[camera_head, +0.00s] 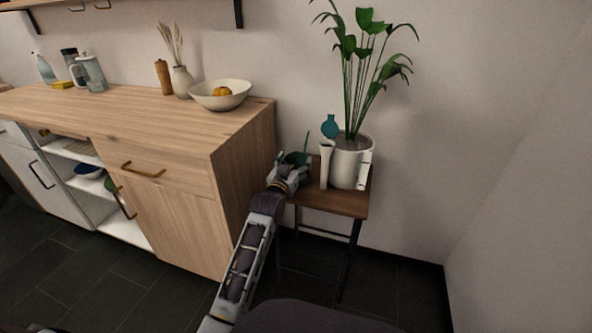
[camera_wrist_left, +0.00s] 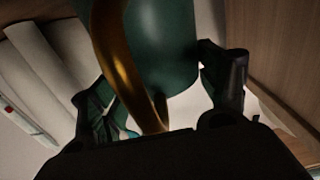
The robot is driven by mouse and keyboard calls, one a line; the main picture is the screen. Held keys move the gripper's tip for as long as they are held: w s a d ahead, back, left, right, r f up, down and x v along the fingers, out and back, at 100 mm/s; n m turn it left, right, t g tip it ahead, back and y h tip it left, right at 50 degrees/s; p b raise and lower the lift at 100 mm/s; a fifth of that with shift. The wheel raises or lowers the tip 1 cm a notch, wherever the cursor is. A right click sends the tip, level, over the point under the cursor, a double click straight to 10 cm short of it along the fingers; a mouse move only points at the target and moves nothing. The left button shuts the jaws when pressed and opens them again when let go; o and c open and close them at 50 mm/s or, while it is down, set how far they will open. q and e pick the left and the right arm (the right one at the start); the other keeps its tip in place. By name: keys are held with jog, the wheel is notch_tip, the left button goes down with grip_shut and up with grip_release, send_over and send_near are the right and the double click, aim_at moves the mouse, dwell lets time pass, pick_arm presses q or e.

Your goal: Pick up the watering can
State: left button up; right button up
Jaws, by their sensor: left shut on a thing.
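The watering can (camera_wrist_left: 160,40) is dark green with a curved gold handle (camera_wrist_left: 118,60). In the left wrist view it fills the top middle, cut off by the upper edge. In the head view only a bit of its green body (camera_head: 301,156) shows behind my left gripper (camera_head: 290,170), at the left end of a small table. My left gripper (camera_wrist_left: 165,95) has one finger on each side of the can and is shut on it. The gold handle runs down between the fingers. The can's base is hidden in the head view. My right gripper is not in view.
A wooden cabinet (camera_head: 180,190) stands close on the left, bearing a bowl (camera_head: 220,97). A wall is behind.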

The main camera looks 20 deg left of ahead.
pick_arm(q)
jog(key=shift+r, duration=0.25)
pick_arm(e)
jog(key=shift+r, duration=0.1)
pick_arm(q)
jog(key=shift+r+p, duration=0.5)
jog(key=shift+r, duration=0.35)
notch_tip(320, 180, up, 6)
jog(key=p, duration=0.2)
jog(key=shift+p, duration=0.3)
jog(key=shift+r+p, duration=0.4)
jog(key=shift+r, duration=0.6)
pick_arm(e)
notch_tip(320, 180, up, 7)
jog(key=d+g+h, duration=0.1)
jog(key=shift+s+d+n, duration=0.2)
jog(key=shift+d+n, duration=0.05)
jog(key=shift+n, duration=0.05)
